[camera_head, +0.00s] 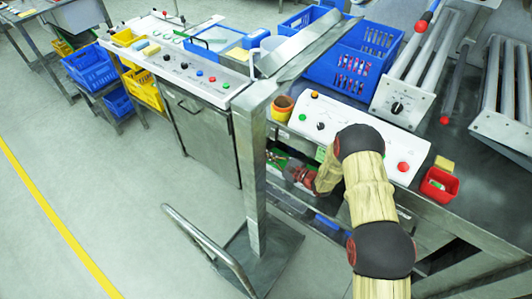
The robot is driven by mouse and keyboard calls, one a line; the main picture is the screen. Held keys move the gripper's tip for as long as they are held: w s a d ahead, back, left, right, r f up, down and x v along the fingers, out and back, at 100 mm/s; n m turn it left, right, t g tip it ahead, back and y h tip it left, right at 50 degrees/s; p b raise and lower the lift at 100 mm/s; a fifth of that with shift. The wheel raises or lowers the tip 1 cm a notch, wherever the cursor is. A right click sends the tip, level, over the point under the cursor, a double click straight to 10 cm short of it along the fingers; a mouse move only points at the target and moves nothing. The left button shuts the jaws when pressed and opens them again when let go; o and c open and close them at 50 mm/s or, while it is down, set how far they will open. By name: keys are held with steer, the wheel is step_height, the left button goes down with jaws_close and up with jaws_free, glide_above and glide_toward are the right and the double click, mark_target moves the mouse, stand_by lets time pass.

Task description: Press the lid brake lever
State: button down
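No part in view is clearly labelled as the lid brake lever. A rod with a red knob (421,26) rises beside metal tubes at the upper right. A second rod with a red tip (445,120) points down between two tube racks. I cannot tell whether either is the lever. My arm in a beige sleeve comes up from the lower right and bends left in front of a white control panel. My gripper (299,175) seems to be at its end, low beside the bench's lower shelf, well left of both rods. Its fingers are too small and cluttered to read.
A steel post (250,170) with a bent handrail (208,248) stands left of my arm. The white control panel (335,122) has coloured buttons. Blue crates (355,60) stand behind it, and a small red bin (438,185) is at right. The floor at left is clear.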

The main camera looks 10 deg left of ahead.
step_height(320, 180, up, 6)
steer(key=s+m+p, duration=0.1)
steer(key=m+p, duration=0.2)
steer(key=m, duration=0.3)
steer(key=shift+s+a+g, duration=0.25)
steer(key=shift+a+g, duration=0.05)
stand_by(0.5)
